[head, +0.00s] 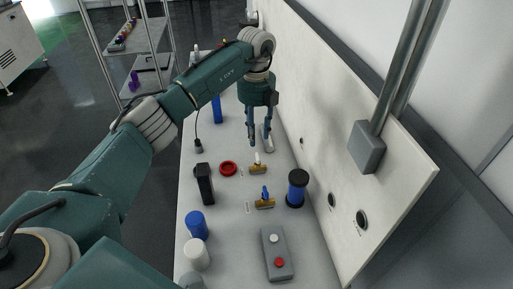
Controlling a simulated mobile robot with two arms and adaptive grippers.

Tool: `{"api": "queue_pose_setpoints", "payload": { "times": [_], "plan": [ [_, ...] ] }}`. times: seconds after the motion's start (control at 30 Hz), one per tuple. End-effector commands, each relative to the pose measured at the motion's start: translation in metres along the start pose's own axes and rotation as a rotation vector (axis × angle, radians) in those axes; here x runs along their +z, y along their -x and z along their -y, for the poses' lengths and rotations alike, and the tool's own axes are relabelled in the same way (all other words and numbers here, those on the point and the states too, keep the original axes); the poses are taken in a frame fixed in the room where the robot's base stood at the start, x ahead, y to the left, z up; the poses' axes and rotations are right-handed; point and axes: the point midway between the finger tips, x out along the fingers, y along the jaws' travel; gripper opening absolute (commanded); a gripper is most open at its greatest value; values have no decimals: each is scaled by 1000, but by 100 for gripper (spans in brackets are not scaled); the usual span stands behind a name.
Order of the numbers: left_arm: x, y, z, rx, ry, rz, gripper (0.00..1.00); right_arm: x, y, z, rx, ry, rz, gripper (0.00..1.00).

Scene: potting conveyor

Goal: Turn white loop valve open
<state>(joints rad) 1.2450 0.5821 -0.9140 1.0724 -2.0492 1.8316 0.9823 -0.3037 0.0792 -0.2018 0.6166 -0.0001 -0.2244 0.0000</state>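A small brass valve with a white handle (257,159) stands on the light bench, near the middle of the head view. Its brass body (259,169) shows below the handle. My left gripper (260,147) points down just beyond the white valve, close above it in the picture. Its two fingers are apart, with nothing visible between them. I cannot tell whether a finger touches the handle. A similar brass valve with a blue handle (265,193) stands nearer to me. My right gripper is not in view.
On the bench (228,224) stand a red ring (228,168), a black upright item (204,184), a blue-and-black cylinder (297,188), blue (197,226) and white (197,256) cylinders, and a grey button box (277,253). A white upright panel (350,205) bounds the right side.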

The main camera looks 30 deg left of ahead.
Motion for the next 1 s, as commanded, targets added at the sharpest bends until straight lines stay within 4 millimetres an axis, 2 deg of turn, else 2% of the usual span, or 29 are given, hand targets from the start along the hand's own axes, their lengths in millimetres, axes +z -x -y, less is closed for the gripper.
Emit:
{"api": "queue_pose_setpoints", "payload": {
  "times": [0.1,0.23,0.5,0.87,0.9,1.0],
  "plan": [
    [-1,-21,-1,3,0,-4,34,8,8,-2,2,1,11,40],
    [-2,-47,-1,3,0,-5,34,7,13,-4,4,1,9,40],
    [-1,-84,0,1,-1,-1,34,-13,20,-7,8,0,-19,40],
    [0,-92,0,0,0,0,34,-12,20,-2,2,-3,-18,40],
    [0,-92,0,0,0,0,32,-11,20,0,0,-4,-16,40],
    [0,-92,0,0,0,0,12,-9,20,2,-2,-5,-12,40]
  ]
}}
